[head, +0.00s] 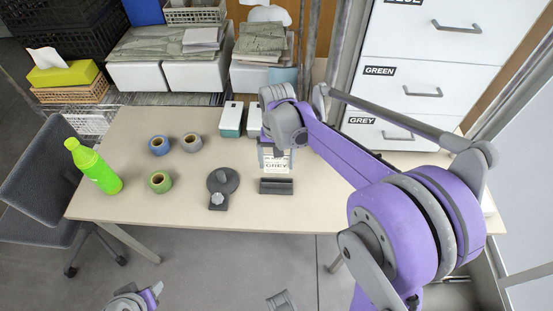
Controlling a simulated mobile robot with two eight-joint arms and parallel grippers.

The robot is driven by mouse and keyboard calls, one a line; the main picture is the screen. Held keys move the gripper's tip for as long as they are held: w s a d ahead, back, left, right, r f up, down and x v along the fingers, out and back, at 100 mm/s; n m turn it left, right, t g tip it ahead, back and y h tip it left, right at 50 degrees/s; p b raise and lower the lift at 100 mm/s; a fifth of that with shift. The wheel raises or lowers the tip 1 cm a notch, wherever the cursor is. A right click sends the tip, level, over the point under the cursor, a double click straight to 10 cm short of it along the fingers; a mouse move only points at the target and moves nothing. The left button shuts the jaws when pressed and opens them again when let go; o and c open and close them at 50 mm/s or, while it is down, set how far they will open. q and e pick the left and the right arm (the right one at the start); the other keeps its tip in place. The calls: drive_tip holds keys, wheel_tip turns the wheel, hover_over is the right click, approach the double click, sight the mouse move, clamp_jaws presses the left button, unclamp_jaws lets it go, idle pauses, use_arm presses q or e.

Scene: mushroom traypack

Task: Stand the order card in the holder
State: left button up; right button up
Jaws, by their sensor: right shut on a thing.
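The order card (277,166) is white with dark print, the word GREY readable on it. It is upright just behind the dark card holder (276,186), a low bar on the table. My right gripper (275,147) is shut on the card's top from above. The card's lower edge is close to the holder; I cannot tell whether it touches the slot. My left gripper (138,299) is low at the bottom left, away from the table, partly cut off by the frame edge; its fingers are unclear.
On the table (230,215) are a blue tape roll (159,145), a grey one (192,142), a green one (160,182), a dark dispenser (223,181) and a green bottle (93,166). Boxes (231,119) stand at the back. Labelled drawers (425,85) stand behind right.

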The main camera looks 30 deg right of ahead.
drive_tip(key=shift+f+b, duration=2.4)
drive_tip(key=shift+f, duration=1.3)
drive_tip(key=shift+f, duration=0.2)
drive_tip(key=o, duration=0.9)
drive_tip(key=shift+o, duration=0.2)
drive_tip(key=shift+r, duration=0.1)
